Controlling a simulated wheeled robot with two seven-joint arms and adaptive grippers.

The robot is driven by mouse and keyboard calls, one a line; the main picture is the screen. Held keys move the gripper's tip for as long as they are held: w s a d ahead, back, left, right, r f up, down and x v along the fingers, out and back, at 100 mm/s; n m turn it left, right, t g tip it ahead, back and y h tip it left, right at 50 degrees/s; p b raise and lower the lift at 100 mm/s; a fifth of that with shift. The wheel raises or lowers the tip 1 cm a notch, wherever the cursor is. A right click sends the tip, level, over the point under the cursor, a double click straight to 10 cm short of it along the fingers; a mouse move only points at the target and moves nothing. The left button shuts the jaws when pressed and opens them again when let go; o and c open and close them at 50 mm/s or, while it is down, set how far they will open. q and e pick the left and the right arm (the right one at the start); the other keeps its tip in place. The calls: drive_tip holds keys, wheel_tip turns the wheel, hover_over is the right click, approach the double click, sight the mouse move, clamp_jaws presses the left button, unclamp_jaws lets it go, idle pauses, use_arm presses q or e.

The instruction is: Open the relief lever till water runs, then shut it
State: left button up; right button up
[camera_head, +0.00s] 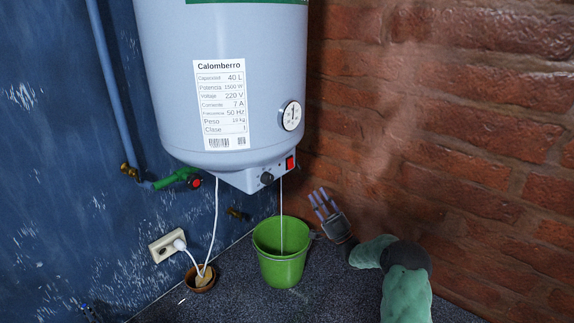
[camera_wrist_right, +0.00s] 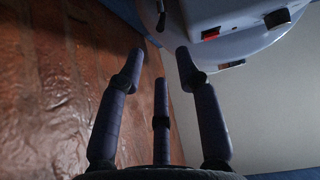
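The grey-white water heater (camera_head: 235,90) hangs at the blue wall. I cannot make out the relief lever for certain; a small dark part (camera_wrist_right: 160,18) shows by the heater's edge in the right wrist view. A thin white line (camera_head: 281,200) runs from the heater's underside into the green bucket (camera_head: 280,270); I cannot tell whether it is a tube or water. My right gripper (camera_head: 321,196) is open and empty, right of the bucket and below the heater. Its spread fingers also show in the right wrist view (camera_wrist_right: 160,68). Small blue-dark tips (camera_head: 88,313) at the lower left may be my left gripper.
The heater's underside has a black knob (camera_head: 267,179) and a red switch (camera_head: 290,163). A green valve (camera_head: 178,179) with a red part sits left. A white cord runs to a wall socket (camera_head: 166,246) past a brown pot (camera_head: 200,283). The brick wall (camera_head: 460,130) bounds the right.

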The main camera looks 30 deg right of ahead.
sight(301, 169)
drive_tip(key=p+x, duration=0.3)
drive_tip(key=x, duration=0.8)
drive_tip(key=shift+r, duration=0.1)
use_arm(q)
wheel_tip(301, 169, up, 3)
drive_tip(key=shift+w+r, duration=0.1)
drive_tip(key=shift+w, duration=0.05)
use_arm(e)
drive_tip(key=shift+c, duration=0.3)
